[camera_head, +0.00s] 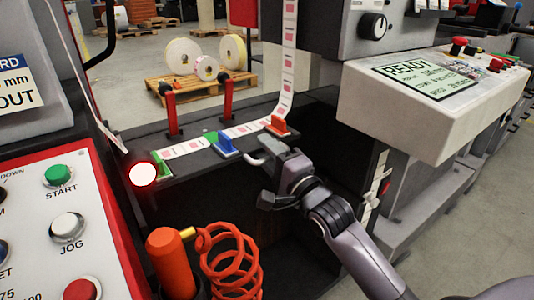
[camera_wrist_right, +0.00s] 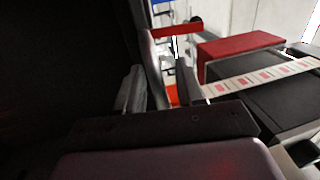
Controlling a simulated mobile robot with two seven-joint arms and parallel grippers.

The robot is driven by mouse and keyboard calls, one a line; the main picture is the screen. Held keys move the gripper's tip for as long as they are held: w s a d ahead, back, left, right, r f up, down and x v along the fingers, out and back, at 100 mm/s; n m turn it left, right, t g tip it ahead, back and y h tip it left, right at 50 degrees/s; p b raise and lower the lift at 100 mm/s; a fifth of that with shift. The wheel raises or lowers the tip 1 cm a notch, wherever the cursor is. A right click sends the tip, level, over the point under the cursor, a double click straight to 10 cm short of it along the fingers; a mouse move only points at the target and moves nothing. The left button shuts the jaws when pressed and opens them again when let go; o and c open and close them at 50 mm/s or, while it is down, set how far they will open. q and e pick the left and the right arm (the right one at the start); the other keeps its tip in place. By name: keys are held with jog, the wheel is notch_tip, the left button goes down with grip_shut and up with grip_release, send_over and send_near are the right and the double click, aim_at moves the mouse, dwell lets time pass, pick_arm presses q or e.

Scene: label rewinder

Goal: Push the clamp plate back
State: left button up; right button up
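The dark table (camera_head: 190,180) carries a white label strip (camera_head: 245,130) with red prints. Small blue (camera_head: 224,147), orange (camera_head: 279,126) and green (camera_head: 145,171) pieces sit along the strip. Two red upright handles with black knobs (camera_head: 171,112) (camera_head: 228,98) stand at its back. I cannot tell for certain which part is the clamp plate. My right gripper (camera_head: 262,178) is at the table's front edge, below the orange piece, its fingers apart. In the right wrist view its fingers (camera_wrist_right: 160,88) show a gap, with orange-red (camera_wrist_right: 172,95) visible beyond; contact cannot be told. My left gripper is out of view.
A red coiled hose (camera_head: 232,262) is at the front. A button panel (camera_head: 65,225) stands at left, with a lit red-white lamp (camera_head: 143,174) nearby. A console with a READY display (camera_head: 430,80) juts out at right. A pallet with rolls (camera_head: 195,75) is behind.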

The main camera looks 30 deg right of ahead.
jog(key=shift+w, duration=0.1)
grip_shut()
send_near(236, 127)
jog(key=w, duration=0.1)
jog(key=w+r, duration=0.1)
jog(key=w, duration=0.1)
jog(key=shift+a+r, duration=0.3)
jog(key=shift+r, duration=0.1)
jog(key=x, duration=0.4)
jog(key=f+x, duration=0.1)
jog(key=x, duration=0.1)
jog(key=shift+w+b, duration=0.1)
jog(key=shift+b, duration=0.3)
jog(key=shift+w+a, duration=0.1)
jog(key=shift+w, duration=0.5)
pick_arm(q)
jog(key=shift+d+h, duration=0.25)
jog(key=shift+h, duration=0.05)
pick_arm(e)
jog(key=shift+r, duration=0.2)
grip_release()
jog(key=shift+w+f, duration=0.1)
